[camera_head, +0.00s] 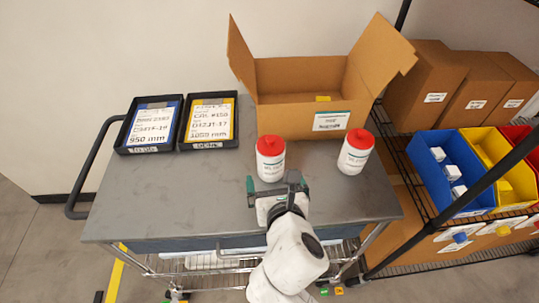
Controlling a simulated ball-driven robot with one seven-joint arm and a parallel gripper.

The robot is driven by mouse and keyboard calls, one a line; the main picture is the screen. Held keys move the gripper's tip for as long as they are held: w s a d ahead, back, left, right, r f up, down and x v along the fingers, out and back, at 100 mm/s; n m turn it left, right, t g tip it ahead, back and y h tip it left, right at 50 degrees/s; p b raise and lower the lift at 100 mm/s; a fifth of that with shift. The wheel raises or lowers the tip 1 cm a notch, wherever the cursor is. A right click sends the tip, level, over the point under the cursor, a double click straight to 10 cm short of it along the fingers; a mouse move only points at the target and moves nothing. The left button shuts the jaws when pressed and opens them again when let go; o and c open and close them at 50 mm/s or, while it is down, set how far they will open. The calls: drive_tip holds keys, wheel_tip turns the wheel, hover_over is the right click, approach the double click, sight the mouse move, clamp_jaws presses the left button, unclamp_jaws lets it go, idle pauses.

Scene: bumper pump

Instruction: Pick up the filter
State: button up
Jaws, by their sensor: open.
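No object in view is clearly readable as the filter. Two white cylinders with red caps stand upright on the grey cart top: a left cylinder (270,160) and a right cylinder (355,152). Their labels are too small to read. My gripper (278,184) is open at the near side of the left cylinder, with its green-tipped fingers spread to either side. I cannot tell whether it touches the cylinder. An open cardboard box (300,117) stands behind the cylinders, with a small yellow item (322,99) partly visible inside.
Two black trays with a blue-edged card (153,124) and a yellow-edged card (210,119) lie at the cart's back left. The grey cart top (165,195) is clear at the left. A wire shelf at the right holds brown boxes (425,85) and a blue bin (447,172).

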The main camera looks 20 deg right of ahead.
sight(270, 167)
drive_tip(key=x, duration=0.5)
drive_tip(key=shift+w, duration=0.1)
drive_tip(key=shift+d+x, duration=0.2)
drive_tip(key=shift+x, duration=1.15)
drive_tip(key=shift+d+x, duration=0.2)
drive_tip(key=shift+x, duration=1.15)
drive_tip(key=shift+f, duration=0.2)
drive_tip(key=c, duration=1.4)
drive_tip(key=shift+r, duration=0.15)
drive_tip(key=shift+c, duration=0.2)
